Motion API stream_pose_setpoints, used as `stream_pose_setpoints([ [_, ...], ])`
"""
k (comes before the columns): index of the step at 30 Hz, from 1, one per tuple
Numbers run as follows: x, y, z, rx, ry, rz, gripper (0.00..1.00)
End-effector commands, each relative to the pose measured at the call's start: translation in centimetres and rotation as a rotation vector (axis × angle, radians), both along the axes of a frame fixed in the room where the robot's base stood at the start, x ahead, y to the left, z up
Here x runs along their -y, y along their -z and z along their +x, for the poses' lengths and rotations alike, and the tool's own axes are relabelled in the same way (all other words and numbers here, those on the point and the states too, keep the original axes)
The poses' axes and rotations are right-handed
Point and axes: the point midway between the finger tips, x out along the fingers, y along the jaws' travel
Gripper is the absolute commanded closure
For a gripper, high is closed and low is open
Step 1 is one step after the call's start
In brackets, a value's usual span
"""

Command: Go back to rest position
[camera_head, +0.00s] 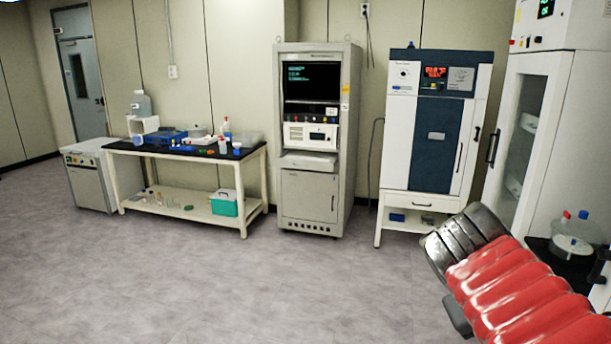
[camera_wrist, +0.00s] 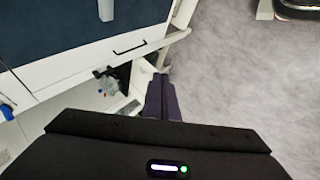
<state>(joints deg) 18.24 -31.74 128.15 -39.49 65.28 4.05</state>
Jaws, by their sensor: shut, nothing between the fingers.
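My gripper (camera_wrist: 160,97) shows in the wrist view as dark fingers pressed together, with nothing between them. It is close to the lower part of a white cabinet with a dark blue panel (camera_wrist: 50,25); I cannot tell whether it touches. In the head view my arm, with a red ribbed sleeve and a black part, reaches in from the lower right. My fingertips cannot be made out there.
The head view shows the blue-and-white cabinet (camera_head: 396,140), a grey instrument rack (camera_head: 310,215), a black-topped bench (camera_head: 255,150) and a tall glass-doored cabinet (camera_head: 575,90) at right. The grey floor (camera_head: 230,290) is clear at centre and left.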

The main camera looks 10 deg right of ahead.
Motion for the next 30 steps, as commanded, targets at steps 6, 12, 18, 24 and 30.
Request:
stream_pose_setpoints([
  [6,-9.7,5.4,2.4,0.110,-0.174,0.252,1.00],
  [12,-18.4,8.8,3.0,0.196,-0.295,0.481,1.00],
  [18,-23.1,10.1,2.7,0.244,-0.348,0.619,1.00],
  [24,-23.6,10.3,2.7,0.249,-0.352,0.636,1.00],
  [30,-23.6,10.3,2.7,0.248,-0.351,0.635,1.00],
])
